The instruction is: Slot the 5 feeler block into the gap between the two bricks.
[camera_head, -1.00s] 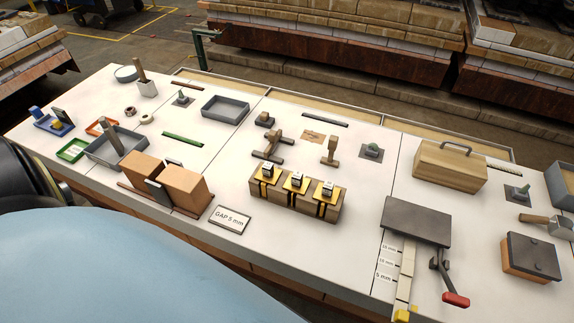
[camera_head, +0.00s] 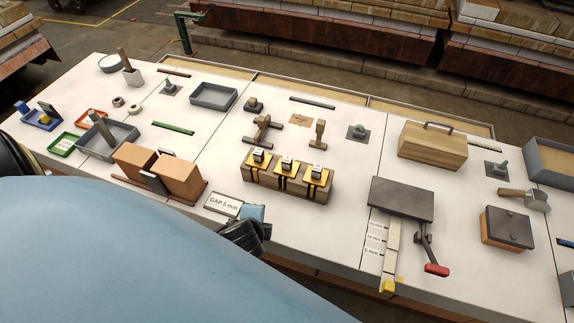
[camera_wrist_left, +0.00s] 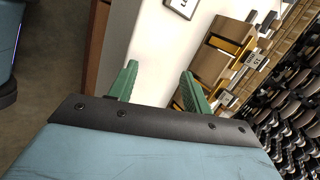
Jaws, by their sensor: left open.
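Two orange-brown bricks, the left one (camera_head: 133,162) and the right one (camera_head: 180,177), stand at the front left of the table, with a grey plate (camera_head: 153,182) at the front of the gap. A sign (camera_head: 222,204) reading "GAP 5 mm" lies right of them. Three small labelled blocks sit on yellow-marked seats of a wooden rack (camera_head: 318,194); their numbers are too small to read. The rack also shows in the left wrist view (camera_wrist_left: 207,66). My left gripper (camera_wrist_left: 158,86) is open and empty, by the table's front edge near the sign. My right gripper is out of view.
A dark plate (camera_head: 402,198) with a labelled strip and a red-handled lever (camera_head: 436,269) lies right of the rack. A wooden box (camera_head: 432,146) stands behind it. Grey trays (camera_head: 214,96) and small tools lie around. White tabletop between sign and rack is mostly clear.

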